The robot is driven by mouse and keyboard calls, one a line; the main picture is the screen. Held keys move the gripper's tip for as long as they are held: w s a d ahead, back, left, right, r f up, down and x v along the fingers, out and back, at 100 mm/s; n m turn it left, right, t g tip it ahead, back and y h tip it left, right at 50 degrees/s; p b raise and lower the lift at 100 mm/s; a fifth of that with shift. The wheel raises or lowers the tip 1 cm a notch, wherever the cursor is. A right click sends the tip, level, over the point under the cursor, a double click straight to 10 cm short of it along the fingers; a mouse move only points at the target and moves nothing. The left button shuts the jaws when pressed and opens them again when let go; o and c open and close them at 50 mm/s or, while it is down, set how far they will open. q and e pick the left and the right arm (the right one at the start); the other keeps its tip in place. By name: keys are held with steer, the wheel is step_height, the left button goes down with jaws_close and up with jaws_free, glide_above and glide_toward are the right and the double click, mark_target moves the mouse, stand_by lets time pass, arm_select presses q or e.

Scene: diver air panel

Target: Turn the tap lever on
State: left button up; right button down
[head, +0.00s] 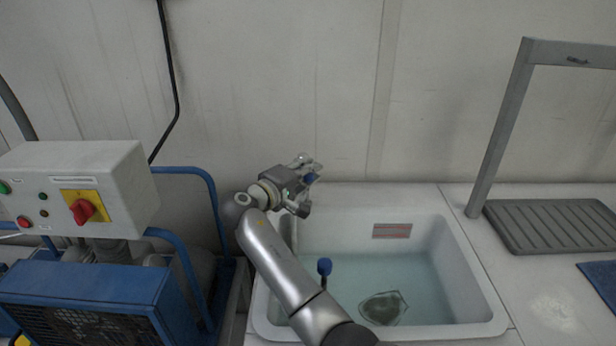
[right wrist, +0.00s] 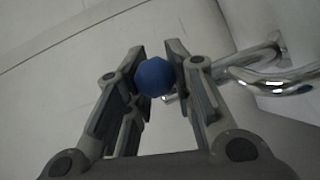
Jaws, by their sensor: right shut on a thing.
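My right gripper (head: 310,188) is at the back left corner of the sink, close to the wall, with its arm reaching over the basin's left side. In the right wrist view the two fingers (right wrist: 153,72) are shut on the blue round knob (right wrist: 153,78) of the tap lever. The lever's stem is mostly hidden. My left gripper is not in view.
The white sink (head: 470,260) holds water and a dark-rimmed object (head: 383,308). A blue-framed machine with a control box (head: 130,180) is at left. A grey draining tray (head: 550,228) and frame (head: 500,130) are at right.

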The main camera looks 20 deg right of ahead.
steer(key=shift+f, duration=0.25)
steer(key=c, duration=1.5)
jaws_free()
steer(key=shift+o, duration=0.2)
steer(key=shift+a+r, duration=0.1)
steer(key=shift+a, duration=0.05)
steer(key=v, duration=0.7)
steer(key=shift+a, duration=0.25)
steer(key=shift+s, duration=0.1)
